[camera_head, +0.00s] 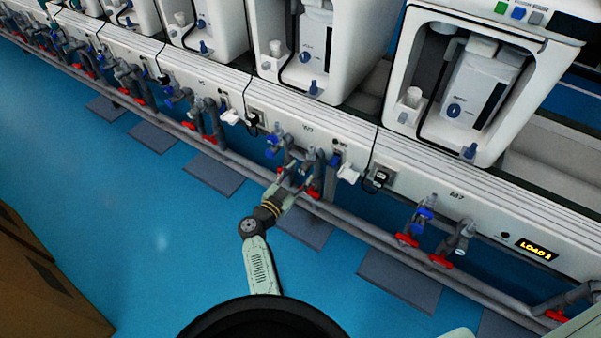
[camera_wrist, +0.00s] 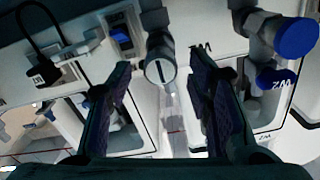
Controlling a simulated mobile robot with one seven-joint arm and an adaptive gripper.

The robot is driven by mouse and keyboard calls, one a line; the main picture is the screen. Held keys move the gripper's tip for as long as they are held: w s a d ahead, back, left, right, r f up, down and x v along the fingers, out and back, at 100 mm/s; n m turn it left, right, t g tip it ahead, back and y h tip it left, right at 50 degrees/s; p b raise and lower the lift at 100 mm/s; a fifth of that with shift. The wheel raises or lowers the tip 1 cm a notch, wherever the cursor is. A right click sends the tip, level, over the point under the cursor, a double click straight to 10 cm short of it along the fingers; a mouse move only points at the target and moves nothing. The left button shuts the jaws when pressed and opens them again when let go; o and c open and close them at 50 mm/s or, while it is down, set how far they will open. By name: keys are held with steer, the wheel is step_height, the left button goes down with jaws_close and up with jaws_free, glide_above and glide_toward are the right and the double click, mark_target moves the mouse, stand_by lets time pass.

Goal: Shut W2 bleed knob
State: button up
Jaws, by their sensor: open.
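The fingers are open, one on each side, and the knob looks apart from both. I cannot tell for sure that it is the W2 bleed knob.
A red handle (camera_head: 313,194) is close beside my gripper. A long grey rail pipe (camera_head: 345,228) runs below the clusters. The blue floor (camera_head: 165,235) is clear; brown boxes (camera_head: 40,285) stand lower left.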

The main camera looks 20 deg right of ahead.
steer(key=shift+w+d, duration=0.4)
steer(key=shift+d, duration=0.15)
steer(key=shift+c, duration=0.6)
jaws_close()
